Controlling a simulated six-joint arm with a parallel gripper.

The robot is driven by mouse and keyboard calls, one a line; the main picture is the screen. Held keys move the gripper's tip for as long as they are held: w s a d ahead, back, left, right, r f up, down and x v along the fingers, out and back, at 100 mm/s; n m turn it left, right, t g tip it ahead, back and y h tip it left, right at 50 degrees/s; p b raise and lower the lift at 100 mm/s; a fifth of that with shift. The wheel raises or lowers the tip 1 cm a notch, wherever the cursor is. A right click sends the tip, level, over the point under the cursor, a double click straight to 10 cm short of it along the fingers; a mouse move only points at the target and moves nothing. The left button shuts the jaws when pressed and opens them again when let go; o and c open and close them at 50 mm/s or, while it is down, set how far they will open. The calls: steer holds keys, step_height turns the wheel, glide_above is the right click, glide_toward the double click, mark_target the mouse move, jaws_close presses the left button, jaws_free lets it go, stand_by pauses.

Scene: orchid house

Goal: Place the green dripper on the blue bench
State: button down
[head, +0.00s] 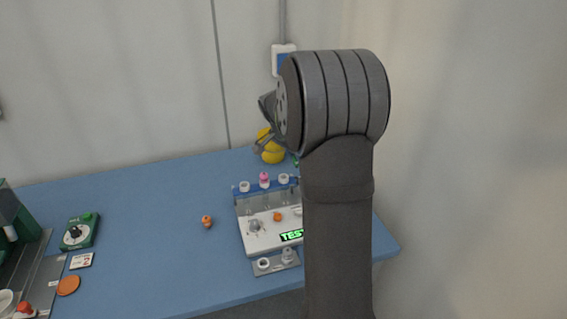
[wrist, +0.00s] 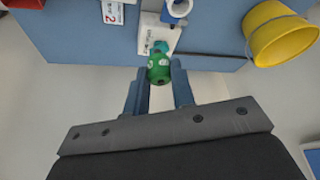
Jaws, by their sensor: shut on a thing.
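The green dripper (wrist: 158,69), with a teal tip, is between the fingertips of my gripper (wrist: 160,76) in the wrist view. My gripper is shut on it. Beyond it in that view lies a white plate (wrist: 158,36) with writing; I cannot tell whether the dripper touches it. The blue bench (head: 150,205) spans the head view and also shows in the wrist view (wrist: 75,35). In the head view my arm hides most of the gripper, and a small green patch near the yellow bucket is too small to identify.
A yellow bucket (head: 271,151) stands at the bench's back. A clear-walled test station (head: 258,239) holds a pink-topped dripper (head: 264,178) and white rings. An orange dripper (head: 207,222) stands alone. A green dial box (head: 80,231) and an orange disc (head: 68,285) are left. The bench's middle-left is clear.

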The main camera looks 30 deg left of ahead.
steer(key=d+r, duration=0.4)
steer(key=d, duration=0.3)
steer(key=w+a+f+n+y, duration=0.2)
steer(key=w+a+f+n, duration=0.1)
steer(key=a+n, duration=0.3)
steer(key=w+a+f+n+g+y, duration=0.1)
steer(key=w+a+f+n, duration=0.2)
steer(key=a, duration=0.5)
steer(key=w+a+f+n+y, duration=0.25)
steer(key=w+a+n, duration=0.2)
steer(key=a, duration=0.25)
steer(key=shift+h, duration=0.25)
steer(key=s+a+f, duration=0.1)
steer(key=a+f, duration=0.1)
steer(key=a, duration=0.1)
steer(key=s+a+f, duration=0.1)
steer(key=a+f, duration=0.1)
steer(key=a, duration=0.2)
steer(key=s+a+f, duration=0.1)
steer(key=a+f, duration=0.2)
steer(key=a, duration=0.1)
steer(key=shift+s+a, duration=0.2)
steer(key=shift+s, duration=0.05)
steer(key=shift+a+f, duration=0.15)
steer(key=shift+f, duration=1.9)
steer(key=shift+f, duration=0.2)
steer(key=c, duration=1.2)
jaws_free()
